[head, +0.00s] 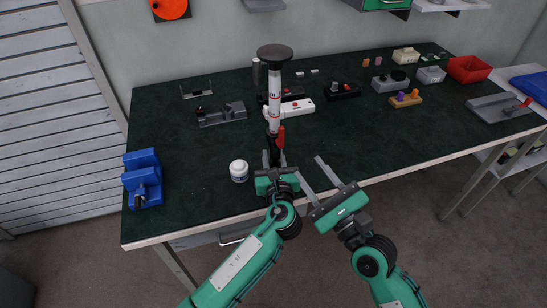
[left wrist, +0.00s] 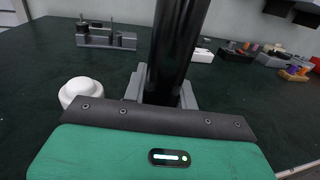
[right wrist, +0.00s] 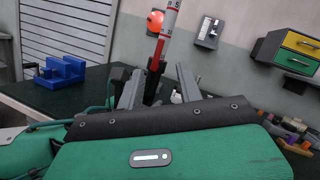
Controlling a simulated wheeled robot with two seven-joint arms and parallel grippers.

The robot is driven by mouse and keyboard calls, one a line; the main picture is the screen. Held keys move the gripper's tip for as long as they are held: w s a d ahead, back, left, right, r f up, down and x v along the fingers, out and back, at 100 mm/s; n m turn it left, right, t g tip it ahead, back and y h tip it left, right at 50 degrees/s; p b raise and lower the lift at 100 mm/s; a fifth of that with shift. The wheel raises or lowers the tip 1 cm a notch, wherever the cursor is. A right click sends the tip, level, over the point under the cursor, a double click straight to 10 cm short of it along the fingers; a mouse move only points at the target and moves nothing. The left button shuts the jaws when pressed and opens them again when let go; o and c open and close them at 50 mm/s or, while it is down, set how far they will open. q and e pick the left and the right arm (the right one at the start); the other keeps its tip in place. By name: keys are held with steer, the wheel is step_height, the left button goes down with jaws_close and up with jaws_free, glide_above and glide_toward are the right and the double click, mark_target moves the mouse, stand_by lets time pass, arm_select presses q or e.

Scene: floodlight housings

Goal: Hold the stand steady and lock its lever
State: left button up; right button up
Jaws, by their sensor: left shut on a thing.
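The stand (head: 274,95) is upright near the table's front edge, with a round black top, a white-and-red scaled upper tube and a black lower post. Its red lever (head: 282,137) hangs along the right side of the post. My left gripper (head: 273,158) is shut on the black lower post, which also fills the middle of the left wrist view (left wrist: 178,45). My right gripper (head: 308,165) is open and empty, to the right of the post and below the lever. In the right wrist view the red lever (right wrist: 156,55) shows beyond the open fingers. The stand's foot is hidden.
A white round jar (head: 239,171) stands just left of the stand. A blue vise (head: 142,178) is at the left edge. A grey fixture (head: 221,114) and a white-and-red block (head: 298,108) lie behind. The dark green tabletop (head: 390,145) is clear to the right.

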steer(key=shift+w+f, duration=0.1)
steer(key=c, duration=0.6)
steer(key=shift+w+d+f+n+g, duration=0.2)
steer(key=shift+w+n+g, duration=0.1)
steer(key=shift+n, duration=0.1)
jaws_close()
steer(key=w+d+r+n+g+y, duration=0.2)
steer(key=d+n+g, duration=0.3)
steer(key=n, duration=0.4)
steer(key=w+d+r+n+g+y, duration=0.2)
steer(key=w+d+n+g, duration=0.2)
steer(key=n, duration=0.5)
steer(key=shift+d+g, duration=0.5)
steer(key=shift+d, duration=0.05)
